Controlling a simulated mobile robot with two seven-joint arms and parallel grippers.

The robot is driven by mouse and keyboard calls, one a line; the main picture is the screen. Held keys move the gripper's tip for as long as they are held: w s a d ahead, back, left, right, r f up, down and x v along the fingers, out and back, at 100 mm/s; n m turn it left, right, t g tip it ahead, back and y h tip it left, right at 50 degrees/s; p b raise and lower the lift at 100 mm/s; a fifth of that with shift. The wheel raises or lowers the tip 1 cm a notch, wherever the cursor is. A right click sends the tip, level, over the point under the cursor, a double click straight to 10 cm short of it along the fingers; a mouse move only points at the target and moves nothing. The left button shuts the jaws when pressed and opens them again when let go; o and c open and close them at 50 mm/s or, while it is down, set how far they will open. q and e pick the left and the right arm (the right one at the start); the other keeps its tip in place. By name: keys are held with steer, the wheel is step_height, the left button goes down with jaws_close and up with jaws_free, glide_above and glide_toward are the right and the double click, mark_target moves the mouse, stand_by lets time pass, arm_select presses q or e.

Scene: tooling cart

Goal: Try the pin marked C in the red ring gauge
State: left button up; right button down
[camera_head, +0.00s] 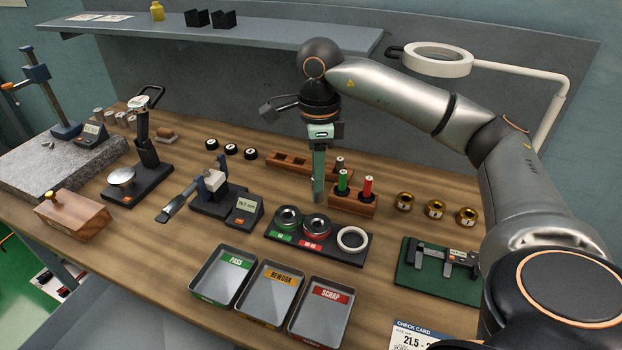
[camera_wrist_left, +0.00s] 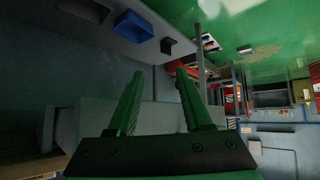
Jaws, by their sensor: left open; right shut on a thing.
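The red ring gauge (camera_head: 316,225) lies flat on a dark base plate (camera_head: 287,248), above a red label. A green-labelled ring gauge (camera_head: 288,217) is on its left and a white ring (camera_head: 352,239) on its right. My right gripper (camera_head: 318,176) points down above and behind the red ring, shut on a slim grey pin (camera_head: 318,190). The pin looks upright and apart from the ring; its mark is not readable. My left gripper (camera_wrist_left: 160,72) is open and empty in the left wrist view, facing away from the bench things.
A wooden rack (camera_head: 353,205) with green and red handled pins stands close right of the right gripper.

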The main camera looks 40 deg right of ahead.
mark_target(318, 199)
steer(key=shift+s+f+b, duration=0.1)
steer(key=shift+f+b, duration=0.05)
steer(key=shift+b, duration=0.15)
step_height(318, 199, down, 5)
steer(key=b, duration=0.4)
steer(key=shift+f, duration=0.35)
stand_by(0.4)
steer(key=shift+f+b, duration=0.3)
steer(key=shift+f, duration=0.15)
stand_by(2.0)
steer(key=shift+s+a+f, duration=0.1)
steer(key=shift+f, duration=0.2)
stand_by(1.0)
steer(key=shift+r+p, duration=0.55)
steer(key=shift+r, duration=0.2)
steer(key=shift+f, duration=0.25)
stand_by(1.5)
